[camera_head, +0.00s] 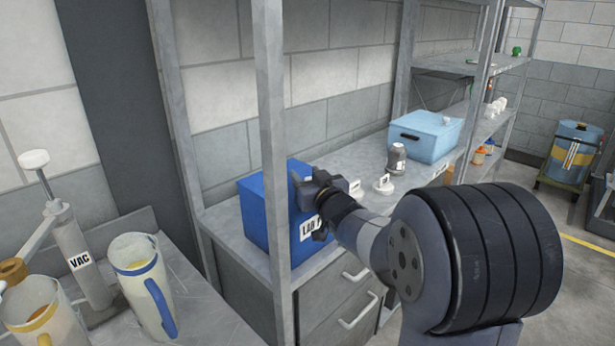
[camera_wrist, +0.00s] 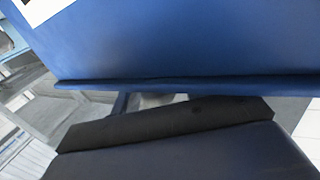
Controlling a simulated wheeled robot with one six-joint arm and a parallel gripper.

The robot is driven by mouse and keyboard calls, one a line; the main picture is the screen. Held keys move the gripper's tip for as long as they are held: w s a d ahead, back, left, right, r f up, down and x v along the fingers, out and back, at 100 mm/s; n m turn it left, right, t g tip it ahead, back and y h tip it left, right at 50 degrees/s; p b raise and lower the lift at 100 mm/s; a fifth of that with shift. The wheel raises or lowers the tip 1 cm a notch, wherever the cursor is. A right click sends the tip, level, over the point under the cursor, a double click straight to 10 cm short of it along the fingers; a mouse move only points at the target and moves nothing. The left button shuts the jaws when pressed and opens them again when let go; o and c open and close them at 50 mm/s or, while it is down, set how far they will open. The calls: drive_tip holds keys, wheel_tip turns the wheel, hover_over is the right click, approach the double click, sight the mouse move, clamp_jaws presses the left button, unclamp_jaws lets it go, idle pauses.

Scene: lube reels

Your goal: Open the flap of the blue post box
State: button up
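The blue post box (camera_head: 262,212) stands on the shelf unit, behind a front post, with a white "LAB" label (camera_head: 309,228) on its front. My gripper (camera_head: 306,208) is at the front of the box, its two dark fingers apart, one high and one low. In the wrist view a blue panel of the box (camera_wrist: 190,40) fills the upper part and ends in a raised lip (camera_wrist: 190,85). One black finger pad (camera_wrist: 165,122) lies close below the lip. I cannot tell whether it touches. The flap looks closed, but my gripper hides part of the front.
A grey shelf post (camera_head: 270,130) rises before the box. To the right on the shelf are a grey bottle (camera_head: 396,160), small white items and a light blue bin (camera_head: 426,136). Jugs (camera_head: 142,275) and a "VAC" pump (camera_head: 80,260) stand on the left bench. Drawers (camera_head: 350,295) lie below.

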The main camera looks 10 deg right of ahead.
clamp_jaws()
drive_tip(key=shift+a+r, duration=0.1)
drive_tip(key=shift+r, duration=0.05)
idle(0.4)
